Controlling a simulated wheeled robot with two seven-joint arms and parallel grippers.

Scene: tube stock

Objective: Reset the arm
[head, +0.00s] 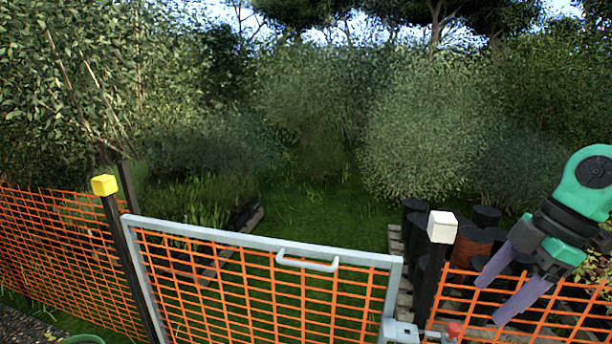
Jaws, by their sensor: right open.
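My right gripper (508,284) is at the right of the head view, on a green and black arm. Its two purple fingers are spread apart and point down and left, with nothing between them. It is in front of the orange mesh to the right of the white-capped post (442,228). My left gripper is not in view.
A grey-framed gate (262,243) with orange mesh and a handle (307,262) spans the front. A yellow-capped post (104,186) stands at its left, with orange mesh fence (60,255) beyond. Dark cylinders (486,216) stand behind the fence at right. Grass and bushes lie behind.

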